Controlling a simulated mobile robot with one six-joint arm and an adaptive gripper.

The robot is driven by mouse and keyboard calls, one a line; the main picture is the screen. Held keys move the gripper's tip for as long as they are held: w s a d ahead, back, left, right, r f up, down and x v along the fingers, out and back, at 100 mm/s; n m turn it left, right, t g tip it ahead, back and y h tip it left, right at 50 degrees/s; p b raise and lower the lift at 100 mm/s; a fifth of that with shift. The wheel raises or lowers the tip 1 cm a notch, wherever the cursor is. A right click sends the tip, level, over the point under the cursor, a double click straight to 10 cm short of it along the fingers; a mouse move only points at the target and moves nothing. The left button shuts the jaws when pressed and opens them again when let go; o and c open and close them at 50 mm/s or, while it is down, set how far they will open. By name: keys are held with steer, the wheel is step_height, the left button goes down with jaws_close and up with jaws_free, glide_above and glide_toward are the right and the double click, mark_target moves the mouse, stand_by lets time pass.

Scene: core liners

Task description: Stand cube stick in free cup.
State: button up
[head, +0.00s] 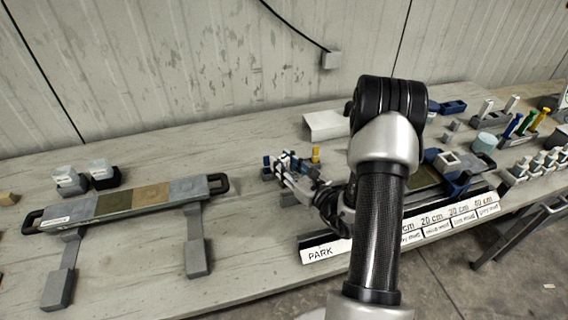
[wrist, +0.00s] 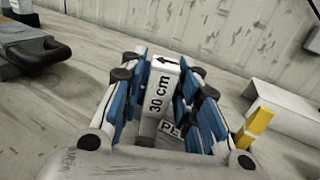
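My gripper (head: 290,168) is low over the middle of the bench. In the wrist view its blue-padded fingers (wrist: 166,95) stand on both sides of a pale block marked "30 cm" (wrist: 160,88) and appear to close on it. The block's lower end is partly hidden. I cannot tell which piece is the cube stick. A pale round cup-like cylinder (head: 485,143) stands at the right. Several small white pieces (head: 550,162) stand in a row at the far right. I cannot tell which cup is free.
A rack with blue, green and yellow sticks (head: 520,127) stands at the right. A handled tray of coloured squares (head: 130,203) is at the left. A white box (head: 326,125) and a yellow post (head: 316,155) are near my gripper. Bare bench lies between tray and gripper.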

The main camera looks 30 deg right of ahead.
steer(key=shift+o, duration=0.7)
